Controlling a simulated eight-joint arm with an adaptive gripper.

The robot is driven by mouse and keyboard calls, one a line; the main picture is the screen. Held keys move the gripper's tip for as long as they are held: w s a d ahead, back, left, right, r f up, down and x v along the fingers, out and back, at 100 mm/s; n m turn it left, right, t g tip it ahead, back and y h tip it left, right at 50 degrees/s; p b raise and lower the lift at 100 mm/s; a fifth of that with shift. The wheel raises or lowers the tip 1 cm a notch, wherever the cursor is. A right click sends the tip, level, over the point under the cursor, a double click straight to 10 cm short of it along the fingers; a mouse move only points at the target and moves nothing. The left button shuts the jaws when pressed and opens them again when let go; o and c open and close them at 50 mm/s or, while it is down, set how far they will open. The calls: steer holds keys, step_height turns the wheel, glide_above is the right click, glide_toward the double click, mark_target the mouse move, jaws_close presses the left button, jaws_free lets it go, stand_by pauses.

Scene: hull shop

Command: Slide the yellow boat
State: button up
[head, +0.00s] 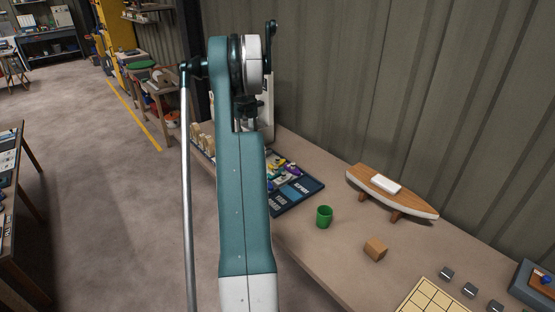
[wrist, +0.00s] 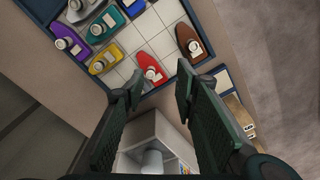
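The yellow boat (wrist: 105,60) lies on the pale tiled board (wrist: 150,22) in the wrist view, near the board's left side. It is between a teal boat (wrist: 105,26) above it and the board's lower edge. A purple boat (wrist: 70,40) is to its left, a red boat (wrist: 150,68) to its right and a brown boat (wrist: 189,42) farther right. My gripper (wrist: 158,88) is open and empty. Its fingertips are apart, near the board's lower edge and below the red boat. In the head view my arm hides the gripper and part of the board.
A green mug (head: 324,217) and a wooden block (head: 376,249) stand on the bench (head: 325,262). A model boat on a stand (head: 392,192) is near the wall. A white open box (wrist: 152,140) shows below my fingers in the wrist view.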

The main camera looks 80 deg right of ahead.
steer(key=m, duration=0.2)
glide_above(277, 158)
steer(key=shift+y, duration=0.3)
steer(key=f, duration=0.7)
steer(key=shift+s+d+f, duration=0.15)
steer(key=shift+d+f, duration=0.1)
steer(key=shift+f, duration=0.1)
steer(key=shift+f, duration=0.15)
steer(key=shift+f, duration=3.75)
steer(key=shift+c, duration=0.7)
jaws_close()
